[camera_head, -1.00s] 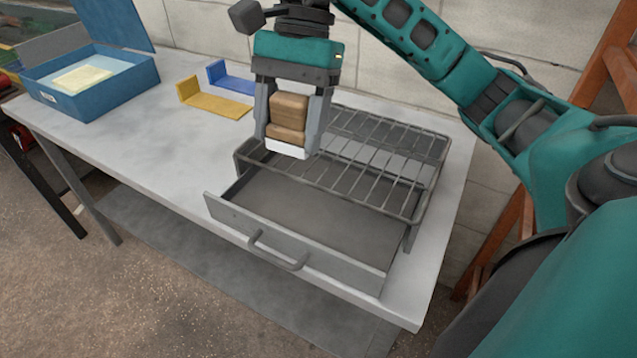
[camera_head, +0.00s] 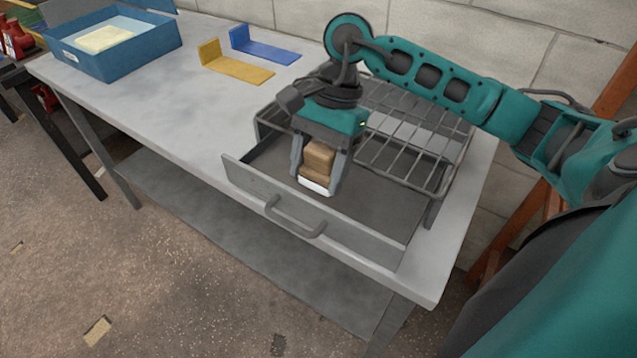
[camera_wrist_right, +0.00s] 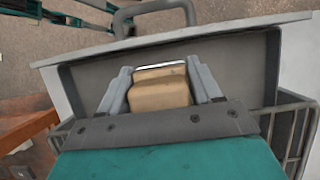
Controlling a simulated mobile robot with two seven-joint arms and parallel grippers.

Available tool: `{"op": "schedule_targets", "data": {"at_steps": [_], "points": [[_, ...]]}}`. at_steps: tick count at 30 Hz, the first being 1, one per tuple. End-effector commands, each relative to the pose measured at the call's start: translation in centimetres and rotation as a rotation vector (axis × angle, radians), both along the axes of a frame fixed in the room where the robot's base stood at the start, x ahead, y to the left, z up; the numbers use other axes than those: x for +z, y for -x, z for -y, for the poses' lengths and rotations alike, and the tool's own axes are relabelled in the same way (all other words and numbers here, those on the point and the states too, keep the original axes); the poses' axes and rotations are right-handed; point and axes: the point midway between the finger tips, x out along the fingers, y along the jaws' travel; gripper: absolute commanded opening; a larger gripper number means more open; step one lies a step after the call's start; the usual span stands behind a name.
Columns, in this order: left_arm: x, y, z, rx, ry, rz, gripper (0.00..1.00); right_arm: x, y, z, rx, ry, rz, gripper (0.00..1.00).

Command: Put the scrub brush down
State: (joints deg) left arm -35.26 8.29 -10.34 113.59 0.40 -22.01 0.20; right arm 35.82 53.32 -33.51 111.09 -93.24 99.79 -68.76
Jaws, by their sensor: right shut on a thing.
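The scrub brush (camera_head: 319,162) has a tan wooden body and a white lower edge. My right gripper (camera_head: 318,180) is shut on it and points down. The brush is over or inside the open grey drawer (camera_head: 385,205), near its front panel; I cannot tell whether it touches the drawer floor. In the right wrist view the brush (camera_wrist_right: 160,90) sits between the two fingers (camera_wrist_right: 160,85), with the drawer's front wall and handle beyond it. My left gripper is not in view.
A wire rack (camera_head: 415,125) stands over the rear of the drawer. A yellow bracket (camera_head: 240,68) and a blue bracket (camera_head: 265,47) lie at the back of the bench (camera_head: 160,110). A blue box (camera_head: 140,50) with a pale yellow block is at the left. The bench's left-middle is clear.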

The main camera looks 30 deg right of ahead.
Motion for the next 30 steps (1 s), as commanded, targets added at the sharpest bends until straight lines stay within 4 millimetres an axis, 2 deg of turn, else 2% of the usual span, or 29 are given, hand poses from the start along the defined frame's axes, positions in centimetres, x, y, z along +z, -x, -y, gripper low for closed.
{"op": "schedule_targets", "data": {"at_steps": [8,15,20,21,28,30], "points": [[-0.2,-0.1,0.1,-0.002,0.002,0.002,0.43,-3.8,0.1,0.0,-0.002,-0.001,-0.004,0.25],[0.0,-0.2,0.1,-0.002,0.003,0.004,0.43,-4.0,0.0,0.0,0.0,0.0,0.0,0.25],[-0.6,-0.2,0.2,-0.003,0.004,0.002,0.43,-4.6,0.0,0.0,0.0,0.0,0.0,0.25],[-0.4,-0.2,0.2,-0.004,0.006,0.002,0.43,-4.4,0.0,0.0,-0.001,0.0,-0.001,0.66],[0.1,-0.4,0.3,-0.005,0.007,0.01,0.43,-4.3,0.0,0.0,-0.001,0.0,-0.001,0.88],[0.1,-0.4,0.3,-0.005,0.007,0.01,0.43,-4.3,0.0,0.0,-0.001,0.0,-0.001,0.89]]}}
